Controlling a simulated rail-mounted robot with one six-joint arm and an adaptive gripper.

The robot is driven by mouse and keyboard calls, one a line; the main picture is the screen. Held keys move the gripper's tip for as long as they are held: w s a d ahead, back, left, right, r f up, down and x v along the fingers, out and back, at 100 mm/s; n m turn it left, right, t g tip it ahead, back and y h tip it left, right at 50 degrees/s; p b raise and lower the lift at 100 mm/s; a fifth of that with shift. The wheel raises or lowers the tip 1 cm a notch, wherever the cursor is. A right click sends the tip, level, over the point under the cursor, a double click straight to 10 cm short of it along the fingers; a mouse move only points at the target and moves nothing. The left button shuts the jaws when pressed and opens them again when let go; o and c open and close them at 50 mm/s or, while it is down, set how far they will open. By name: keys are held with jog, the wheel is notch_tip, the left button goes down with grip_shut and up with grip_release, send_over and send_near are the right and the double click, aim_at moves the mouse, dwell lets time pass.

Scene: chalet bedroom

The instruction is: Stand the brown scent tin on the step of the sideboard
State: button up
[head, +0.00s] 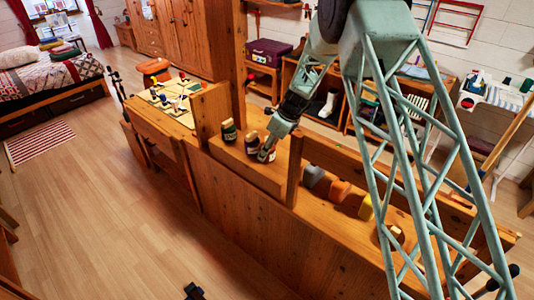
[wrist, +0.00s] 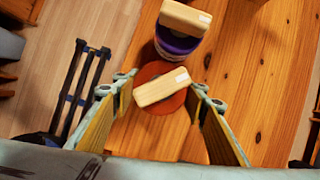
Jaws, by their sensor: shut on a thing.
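The brown scent tin (wrist: 150,73) is a round, red-brown tin with a pale wooden block on its lid. My gripper (wrist: 158,100) is shut on it, one finger on each side, and its lid faces the wrist camera. In the head view my gripper (head: 266,152) is low over the wooden sideboard (head: 258,225), at its raised step-like part (head: 244,164), and mostly hides the tin. I cannot tell whether the tin touches the wood. A purple tin (wrist: 177,44) with a similar wooden top stands close beside it.
A dark green tin (head: 229,131) stands left of the purple one. A wooden post (head: 294,170) rises just right of my gripper. Beyond it stand several coloured objects, one orange (head: 339,190). A board with small pieces (head: 176,97) lies left.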

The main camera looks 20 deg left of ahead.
jog(key=shift+f, duration=0.4)
jog(key=shift+f, duration=0.15)
jog(key=o, duration=1)
jog(key=shift+v, duration=6.15)
jog(key=shift+a, duration=0.1)
